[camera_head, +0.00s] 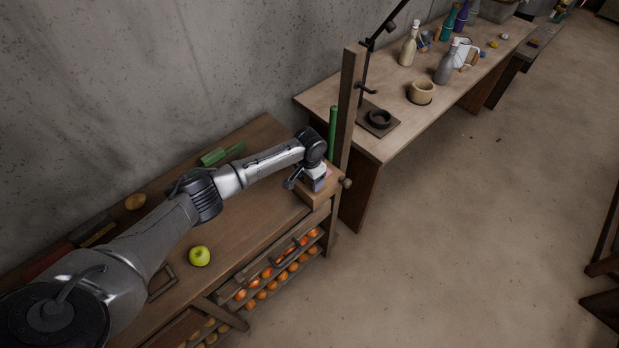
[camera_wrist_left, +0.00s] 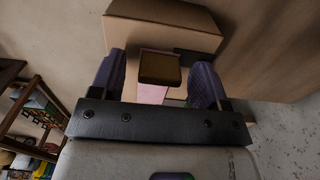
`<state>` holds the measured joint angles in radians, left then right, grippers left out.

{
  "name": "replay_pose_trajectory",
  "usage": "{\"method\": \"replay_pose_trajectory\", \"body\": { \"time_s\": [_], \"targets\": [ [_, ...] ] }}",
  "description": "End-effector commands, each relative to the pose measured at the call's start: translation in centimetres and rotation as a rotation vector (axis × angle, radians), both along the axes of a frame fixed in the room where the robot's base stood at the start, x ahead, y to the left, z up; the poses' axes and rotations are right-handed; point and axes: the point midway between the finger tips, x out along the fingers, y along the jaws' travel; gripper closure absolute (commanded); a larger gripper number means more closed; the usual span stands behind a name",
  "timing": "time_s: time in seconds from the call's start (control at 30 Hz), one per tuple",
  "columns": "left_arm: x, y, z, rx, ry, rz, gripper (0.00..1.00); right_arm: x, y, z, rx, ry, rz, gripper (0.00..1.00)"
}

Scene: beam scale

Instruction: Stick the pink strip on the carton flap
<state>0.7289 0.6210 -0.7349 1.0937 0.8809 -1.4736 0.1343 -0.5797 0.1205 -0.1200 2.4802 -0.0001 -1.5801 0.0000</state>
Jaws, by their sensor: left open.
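A brown carton (camera_head: 313,196) stands at the right end of the wooden bench, beside the upright post. It also fills the top of the left wrist view (camera_wrist_left: 165,32). My left gripper (camera_head: 321,183) is over the carton, partly hiding it. In the left wrist view my left gripper (camera_wrist_left: 158,82) is open, with one finger on each side of the pink strip (camera_wrist_left: 152,94). A dark brown block-like end (camera_wrist_left: 160,68) shows at the strip's upper end, between the fingers. Whether the strip touches the carton cannot be told. My right gripper is not in view.
A green apple (camera_head: 199,256) sits on the bench near its front edge. Green pieces (camera_head: 222,153) lie at the back. A wooden post (camera_head: 348,110) rises close beside my gripper. Crates of orange fruit (camera_head: 275,275) are below. Another table with bottles (camera_head: 446,62) stands to the right.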

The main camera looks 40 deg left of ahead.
Motion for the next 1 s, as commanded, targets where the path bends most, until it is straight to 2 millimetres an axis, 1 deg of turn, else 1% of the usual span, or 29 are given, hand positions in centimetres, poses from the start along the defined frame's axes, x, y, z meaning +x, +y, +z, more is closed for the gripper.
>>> {"method": "replay_pose_trajectory", "body": {
  "time_s": [0.17, 0.27, 0.37, 0.7, 0.8, 1.0],
  "targets": [
    [0.0, 0.0, 0.3, 0.000, -0.001, 0.000, 0.31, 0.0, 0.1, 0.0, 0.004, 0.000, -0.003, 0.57],
    [0.1, 0.1, 1.2, 0.000, -0.003, 0.000, 0.31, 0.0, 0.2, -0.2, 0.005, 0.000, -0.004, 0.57],
    [0.1, 0.0, 2.8, 0.000, -0.004, -0.002, 0.31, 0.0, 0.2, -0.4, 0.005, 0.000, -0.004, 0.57],
    [0.1, 0.0, 9.4, 0.001, -0.004, -0.001, 0.31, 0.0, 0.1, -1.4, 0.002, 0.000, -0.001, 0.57],
    [0.1, 0.0, 11.0, 0.000, -0.003, -0.001, 0.31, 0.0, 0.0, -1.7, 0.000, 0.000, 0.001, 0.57],
    [0.1, 0.0, 13.0, 0.000, -0.002, 0.000, 0.31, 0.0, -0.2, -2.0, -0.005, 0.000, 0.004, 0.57]
  ]
}}
